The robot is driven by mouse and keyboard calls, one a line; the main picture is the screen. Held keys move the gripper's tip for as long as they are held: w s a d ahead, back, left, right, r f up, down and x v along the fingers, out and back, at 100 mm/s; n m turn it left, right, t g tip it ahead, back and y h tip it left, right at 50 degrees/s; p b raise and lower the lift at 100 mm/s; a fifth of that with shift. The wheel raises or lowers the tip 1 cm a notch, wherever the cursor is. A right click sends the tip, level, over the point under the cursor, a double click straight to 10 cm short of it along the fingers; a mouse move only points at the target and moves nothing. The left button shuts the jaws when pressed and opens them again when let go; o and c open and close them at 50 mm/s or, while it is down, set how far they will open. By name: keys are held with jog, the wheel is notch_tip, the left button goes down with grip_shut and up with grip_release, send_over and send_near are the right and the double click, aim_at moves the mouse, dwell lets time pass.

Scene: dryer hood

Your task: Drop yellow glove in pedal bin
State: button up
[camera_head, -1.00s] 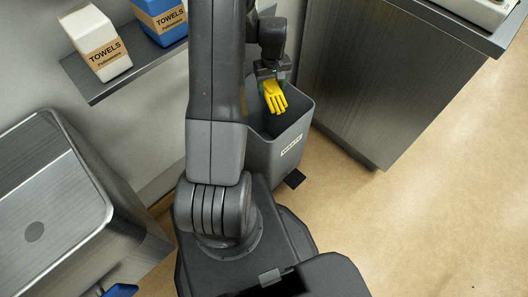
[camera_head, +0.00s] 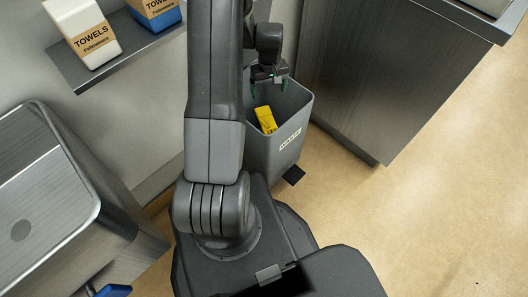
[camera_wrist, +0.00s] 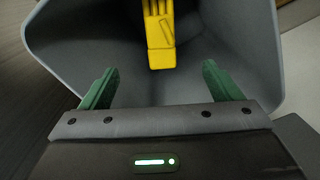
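The yellow glove (camera_head: 265,119) is inside the grey pedal bin (camera_head: 279,152), below my gripper (camera_head: 268,88). In the wrist view the glove (camera_wrist: 159,38) lies within the bin walls (camera_wrist: 80,50), ahead of my fingers and apart from them. My gripper (camera_wrist: 160,88) is open, with its two green fingers spread wide and nothing between them. It is over the bin's opening. The bin is open at the top, with a label on its front and a black pedal (camera_head: 293,175) at its base. Whether the glove touches the bin floor is hard to tell.
A dark grey cabinet (camera_head: 370,85) stands close to the right of the bin. A wall shelf (camera_head: 118,55) with towel boxes (camera_head: 84,32) is at the upper left. A metal unit (camera_head: 45,190) is at the left. Open floor (camera_head: 430,220) lies at the right front.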

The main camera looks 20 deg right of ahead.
notch_tip(320, 180, up, 14)
jog(key=p, duration=0.2)
dwell(0.4)
jog(key=shift+f, duration=0.2)
notch_tip(320, 180, down, 10)
dwell(0.8)
dwell(0.3)
